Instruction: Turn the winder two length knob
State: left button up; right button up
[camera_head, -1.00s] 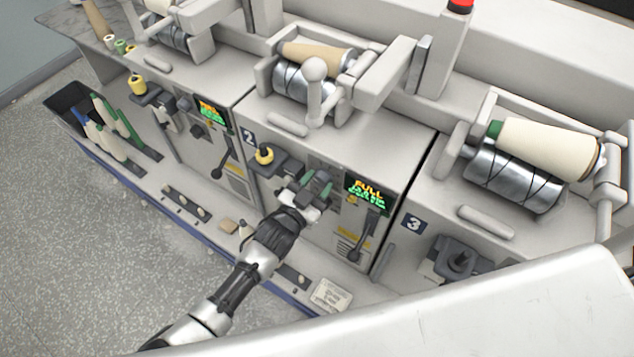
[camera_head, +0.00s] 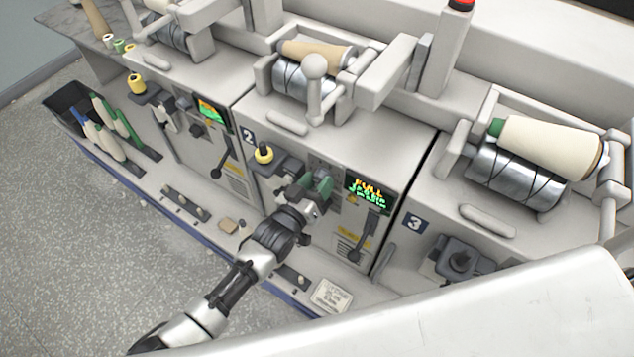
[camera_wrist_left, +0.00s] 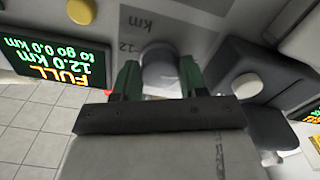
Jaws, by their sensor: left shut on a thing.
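The winder two length knob (camera_wrist_left: 160,70) is a grey round knob on the front panel, below a dark plate with "km" lettering in the left wrist view. My left gripper (camera_wrist_left: 160,82) has its green-padded fingers on both sides of the knob and is shut on it. In the head view my left gripper (camera_head: 318,187) is at the winder two panel and hides the knob. The winder two display (camera_head: 368,190) is lit; in the left wrist view the display (camera_wrist_left: 60,60) reads FULL, 12.0 km, to go 0.0 km, upside down. My right gripper is not in view.
A dark lever (camera_head: 364,236) hangs below the display. A yellow button (camera_wrist_left: 82,11) is near the knob. Winder three (camera_head: 414,223) stands to the right. A label card (camera_head: 332,295) lies on the front ledge.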

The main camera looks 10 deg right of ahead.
pick_arm(q)
jog(key=shift+f, duration=0.1)
jog(key=o, duration=0.9)
jog(key=v, duration=1.1)
jog(key=shift+w+b, duration=0.1)
jog(key=shift+b, duration=0.3)
jog(key=s+a+f+n+g+y, duration=0.1)
jog(key=s+a+f+y, duration=0.15)
jog(key=a+f, duration=0.4)
jog(key=s+a+f+g+y, duration=0.1)
jog(key=a+f+y, duration=0.2)
jog(key=f, duration=0.7)
jog(key=s+a+f+n+g+y, duration=0.1)
jog(key=s+a+f+g+y, duration=0.15)
jog(key=a+f, duration=0.4)
jog(key=s+a+f+g+y, duration=0.1)
jog(key=s+a+f+g, duration=0.1)
jog(key=s+f, duration=0.3)
jog(key=s+a+f+g+y, duration=0.2)
jog(key=s+f, duration=0.4)
jog(key=s, duration=0.8)
jog(key=s+a+f+g+y, duration=0.1)
jog(key=s+a+f+g, duration=0.2)
jog(key=s, duration=0.6)
jog(key=shift+s+a+f+y, duration=0.15)
jog(key=shift+a+f+y, duration=0.25)
jog(key=shift+a+f, duration=1.1)
